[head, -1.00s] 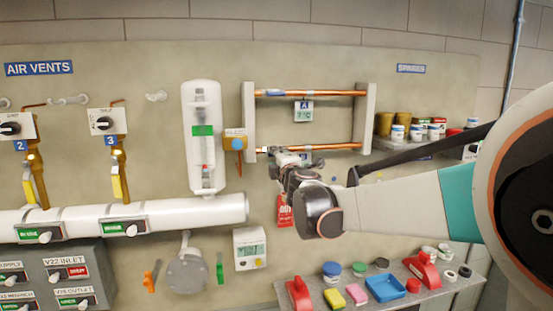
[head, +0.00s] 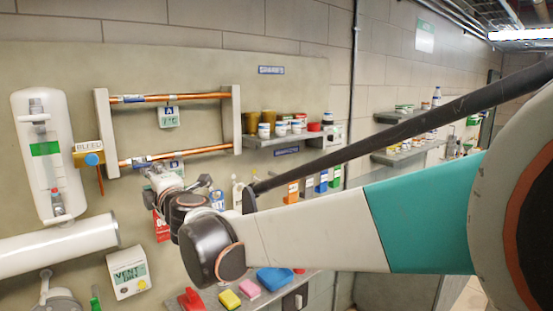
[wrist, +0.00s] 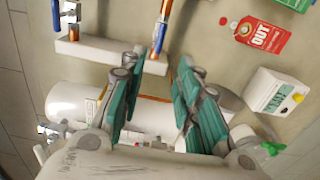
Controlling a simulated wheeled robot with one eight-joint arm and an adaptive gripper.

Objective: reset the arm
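My gripper (head: 160,180) is at the end of my arm, in front of the wall panel below the lower copper pipe (head: 200,150). In the wrist view, its two teal-padded fingers (wrist: 155,100) stand well apart. I see nothing held between them; a white cylinder shows behind the gap. In the head view the fingers are small and partly hidden by my wrist. My arm stretches from the right edge towards the panel.
A red tag (wrist: 262,36) and a white display box (wrist: 278,92) are close by; the box also shows in the head view (head: 128,272). A blue knob (head: 92,159) sits under the BLEED label. Shelves with jars (head: 285,137) stand right of the pipes.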

